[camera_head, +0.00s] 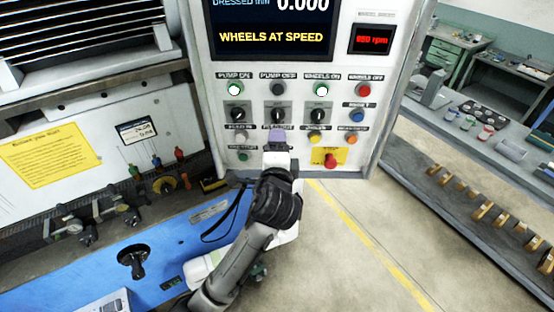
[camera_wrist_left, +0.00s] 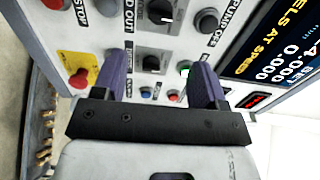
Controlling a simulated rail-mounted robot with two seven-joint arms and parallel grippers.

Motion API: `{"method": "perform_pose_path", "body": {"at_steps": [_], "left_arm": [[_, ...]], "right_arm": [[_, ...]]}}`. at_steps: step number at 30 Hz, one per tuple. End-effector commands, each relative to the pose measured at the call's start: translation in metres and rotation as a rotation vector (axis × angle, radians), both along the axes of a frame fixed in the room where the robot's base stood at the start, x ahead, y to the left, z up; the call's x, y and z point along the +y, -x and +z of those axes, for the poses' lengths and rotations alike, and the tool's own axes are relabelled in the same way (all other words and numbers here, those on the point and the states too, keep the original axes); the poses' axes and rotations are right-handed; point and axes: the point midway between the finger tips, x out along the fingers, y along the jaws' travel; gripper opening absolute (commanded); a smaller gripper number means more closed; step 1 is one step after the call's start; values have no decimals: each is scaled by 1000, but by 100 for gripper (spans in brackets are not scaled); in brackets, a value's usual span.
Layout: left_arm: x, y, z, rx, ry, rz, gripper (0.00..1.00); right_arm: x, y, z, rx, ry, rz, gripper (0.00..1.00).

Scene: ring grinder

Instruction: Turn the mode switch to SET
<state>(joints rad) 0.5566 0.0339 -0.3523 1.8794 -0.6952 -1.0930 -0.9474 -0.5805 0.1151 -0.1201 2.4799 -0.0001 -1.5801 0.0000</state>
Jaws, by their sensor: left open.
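Three black rotary switches sit in a row on the white control panel: left (camera_head: 236,115), middle (camera_head: 278,113) and right (camera_head: 319,112). Their small labels are too blurred to tell which is the mode switch or where it points. My left gripper (camera_head: 278,138) is open in front of the panel, just below the middle switch, and hides part of the labels and buttons there. In the left wrist view my left gripper (camera_wrist_left: 166,55) has its purple fingers apart. The right switch (camera_wrist_left: 152,63) shows between them, beyond the fingertips, with no visible contact. My right gripper is out of view.
The screen (camera_head: 270,37) reads WHEELS AT SPEED. Push buttons surround the switches; pump-on (camera_head: 235,89) and wheels-on (camera_head: 321,90) glow. A red emergency stop (camera_head: 331,161) on yellow sits low right. A blue machine bed (camera_head: 190,235) lies left below; open floor lies right.

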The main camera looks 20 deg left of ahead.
Motion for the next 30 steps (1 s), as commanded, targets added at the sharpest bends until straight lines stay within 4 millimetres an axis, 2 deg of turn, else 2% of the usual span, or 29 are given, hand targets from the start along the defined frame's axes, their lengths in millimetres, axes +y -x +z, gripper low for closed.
{"method": "perform_pose_path", "body": {"at_steps": [3, 9, 26, 30], "left_arm": [[-6, 13, -1, -2, 2, -2, 66], [-9, 25, 0, 0, 0, -1, 66], [-9, 27, 0, -1, 3, 0, 66], [-9, 27, 0, -23, 80, 3, 66]], "right_arm": [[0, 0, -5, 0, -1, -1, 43], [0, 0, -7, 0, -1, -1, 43], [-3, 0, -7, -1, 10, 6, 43], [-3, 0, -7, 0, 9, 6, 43]]}}
